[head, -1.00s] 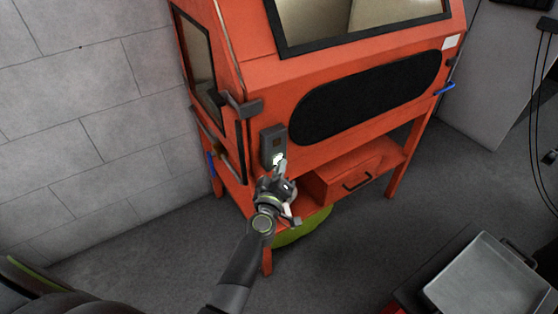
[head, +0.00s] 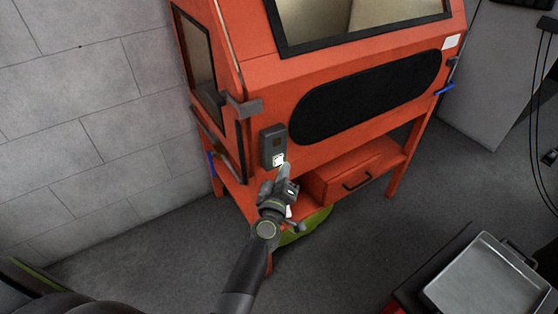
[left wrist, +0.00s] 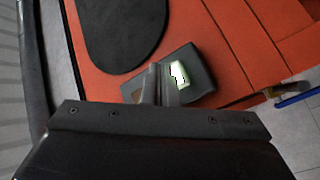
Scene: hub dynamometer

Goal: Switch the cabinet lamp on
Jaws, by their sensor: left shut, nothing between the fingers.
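The orange cabinet (head: 290,75) stands on legs by the wall. A dark grey switch box (head: 273,143) is on its front, near the left corner. A white, bright switch (head: 278,160) sits in the box's lower half. The box (left wrist: 206,82) and the pale switch (left wrist: 179,74) also show in the left wrist view. My left gripper (head: 284,168) is shut and empty, its fingertips just below and right of the switch. In the left wrist view its fingers (left wrist: 157,82) cover part of the box; whether they touch it I cannot tell. My right gripper is out of view.
A grey latch (head: 245,106) sticks out at the cabinet's left corner, above the box. An orange drawer (head: 345,178) is below right of my gripper, and a green rounded thing (head: 305,228) is under the cabinet. A metal tray (head: 487,280) stands at lower right.

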